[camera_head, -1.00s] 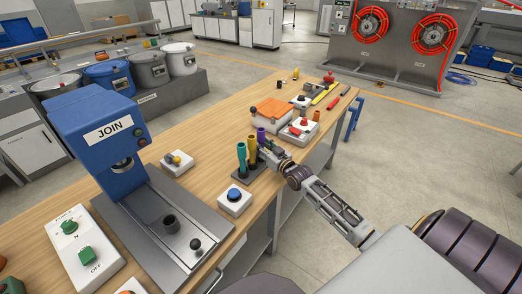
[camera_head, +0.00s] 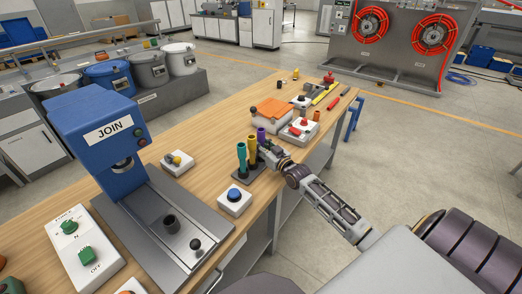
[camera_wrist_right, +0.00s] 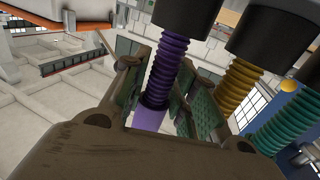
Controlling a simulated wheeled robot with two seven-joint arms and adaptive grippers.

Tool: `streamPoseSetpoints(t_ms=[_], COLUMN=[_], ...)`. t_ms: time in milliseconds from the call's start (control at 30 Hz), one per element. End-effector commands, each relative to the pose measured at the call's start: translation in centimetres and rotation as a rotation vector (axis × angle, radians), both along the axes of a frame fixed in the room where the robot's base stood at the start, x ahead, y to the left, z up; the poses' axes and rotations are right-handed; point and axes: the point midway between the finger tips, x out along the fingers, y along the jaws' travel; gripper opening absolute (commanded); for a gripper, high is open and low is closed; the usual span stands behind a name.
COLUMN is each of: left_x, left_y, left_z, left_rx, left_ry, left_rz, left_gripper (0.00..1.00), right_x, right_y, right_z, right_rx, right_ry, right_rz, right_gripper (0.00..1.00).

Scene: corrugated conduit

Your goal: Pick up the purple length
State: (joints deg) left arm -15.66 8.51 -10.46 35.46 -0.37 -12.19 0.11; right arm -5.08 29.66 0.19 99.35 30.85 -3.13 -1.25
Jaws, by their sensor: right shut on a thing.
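The purple length (camera_head: 261,136) is a ribbed tube standing upright at the far end of a row in a dark rack (camera_head: 244,174). A yellow length (camera_head: 252,147) and a teal length (camera_head: 241,157) stand in the same row. My right gripper (camera_head: 264,150) is at the purple length from the right. In the right wrist view, the purple length (camera_wrist_right: 169,68) runs between the green-padded fingers, with a black socket at one end. The gripper (camera_wrist_right: 165,80) is shut on it. The yellow length (camera_wrist_right: 237,83) and teal length (camera_wrist_right: 285,125) are close beside the fingers. My left gripper is out of view.
A blue JOIN press (camera_head: 100,130) stands at the left on a grey plate. A white box with a blue button (camera_head: 234,196) is just in front of the rack. A box with a red button (camera_head: 299,131) and an orange-topped block (camera_head: 272,112) lie beyond it.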

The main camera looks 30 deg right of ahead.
Motion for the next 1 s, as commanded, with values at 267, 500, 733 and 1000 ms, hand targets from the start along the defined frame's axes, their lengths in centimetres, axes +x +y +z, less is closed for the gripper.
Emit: streamPoseSetpoints(t_ms=[267,500,733,1000], left_x=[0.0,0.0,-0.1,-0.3], left_y=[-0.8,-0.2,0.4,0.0], left_z=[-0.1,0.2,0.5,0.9], left_rx=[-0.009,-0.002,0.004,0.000], left_ry=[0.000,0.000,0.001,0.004], left_rz=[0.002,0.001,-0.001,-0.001], left_gripper=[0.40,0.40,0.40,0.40], right_x=[0.0,0.0,0.0,0.0], right_y=[0.0,0.0,0.0,0.0], right_z=[0.2,1.7,5.0,10.4], right_rx=[0.000,0.000,0.000,-0.001], right_ry=[-0.001,-0.003,-0.004,-0.005], right_rz=[0.000,0.000,0.001,0.000], right_gripper=[0.11,0.11,0.11,0.11])
